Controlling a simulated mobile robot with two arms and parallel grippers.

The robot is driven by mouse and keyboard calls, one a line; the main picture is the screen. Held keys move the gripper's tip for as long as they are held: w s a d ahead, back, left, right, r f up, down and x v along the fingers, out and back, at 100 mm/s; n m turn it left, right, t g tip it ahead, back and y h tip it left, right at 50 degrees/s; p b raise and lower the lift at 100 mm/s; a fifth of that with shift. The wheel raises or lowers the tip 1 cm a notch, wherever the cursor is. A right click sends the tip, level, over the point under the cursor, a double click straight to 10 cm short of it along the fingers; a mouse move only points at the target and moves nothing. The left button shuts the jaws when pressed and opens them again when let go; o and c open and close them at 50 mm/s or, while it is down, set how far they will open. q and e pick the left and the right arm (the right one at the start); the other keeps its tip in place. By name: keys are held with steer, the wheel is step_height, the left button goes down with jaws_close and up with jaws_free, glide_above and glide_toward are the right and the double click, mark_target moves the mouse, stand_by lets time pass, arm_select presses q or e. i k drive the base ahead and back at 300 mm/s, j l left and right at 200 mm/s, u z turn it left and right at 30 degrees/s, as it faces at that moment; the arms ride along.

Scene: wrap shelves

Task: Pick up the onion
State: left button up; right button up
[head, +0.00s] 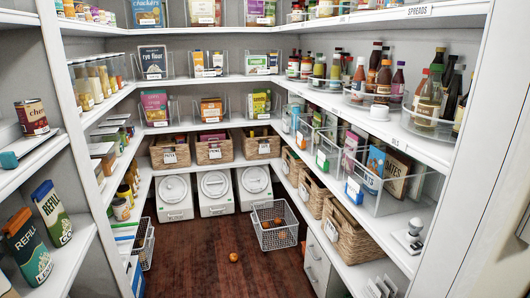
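A small round orange-brown item (233,257), which looks like an onion, lies on the dark wooden floor in the head view. Similar round items (278,222) sit inside a white wire basket (273,238) on the floor, behind and to the right of the loose one. They are too small to tell for sure whether they are onions. Neither of my grippers shows in this view.
Shelves line the left, back and right walls. Three white lidded bins (214,193) stand at the back. Another wire basket (147,243) is at the left. Woven baskets (346,234) line the lower right shelf. The wooden floor (200,280) is clear around the loose item.

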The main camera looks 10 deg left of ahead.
mark_target(233, 257)
steer(key=i+j+u, duration=0.15)
steer(key=i+u, duration=0.15)
steer(key=i, duration=0.8)
steer(key=i+l+u, duration=0.1)
steer(key=i+u, duration=0.2)
steer(key=i, duration=0.8)
